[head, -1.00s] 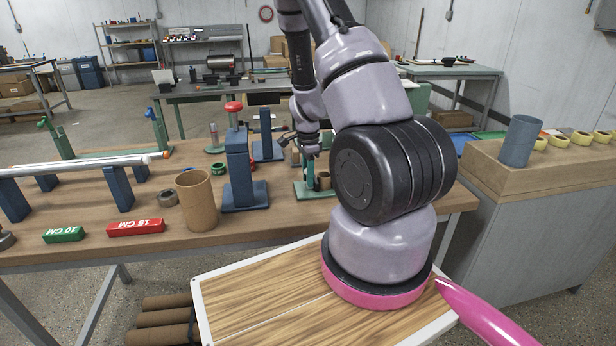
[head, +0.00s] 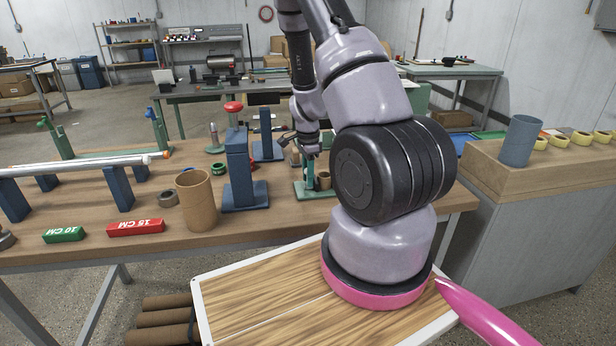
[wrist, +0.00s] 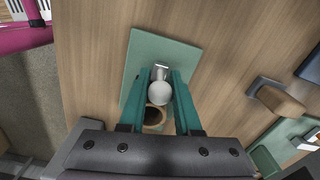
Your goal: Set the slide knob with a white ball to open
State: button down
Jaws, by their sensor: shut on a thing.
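The slide knob's white ball (wrist: 159,93) shows in the wrist view between the two teal fingers of my gripper (wrist: 160,85). The fingers are shut on the ball. A light metal piece (wrist: 161,71) shows just beyond the ball. The knob stands over a green base plate (wrist: 148,47), which also shows in the head view (head: 312,195). A brown ring-like opening (wrist: 154,116) lies just below the ball in the picture. In the head view my arm and gripper partly hide the fixture, and the ball cannot be made out there.
A blue post with a red knob (head: 234,107) and a brown cardboard tube (head: 196,200) stand left of the fixture. In the wrist view a brown-ended piece (wrist: 280,100) lies to the right. Bare wooden tabletop (wrist: 92,60) is left of the green plate.

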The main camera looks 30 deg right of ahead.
jog(key=shift+w+a, duration=0.2)
jog(key=shift+a, duration=0.35)
jog(key=shift+w+a, duration=0.15)
jog(key=shift+a, duration=0.35)
jog(key=c, duration=0.6)
grip_release()
jog(key=shift+r, duration=0.1)
notch_tip(320, 180, up, 11)
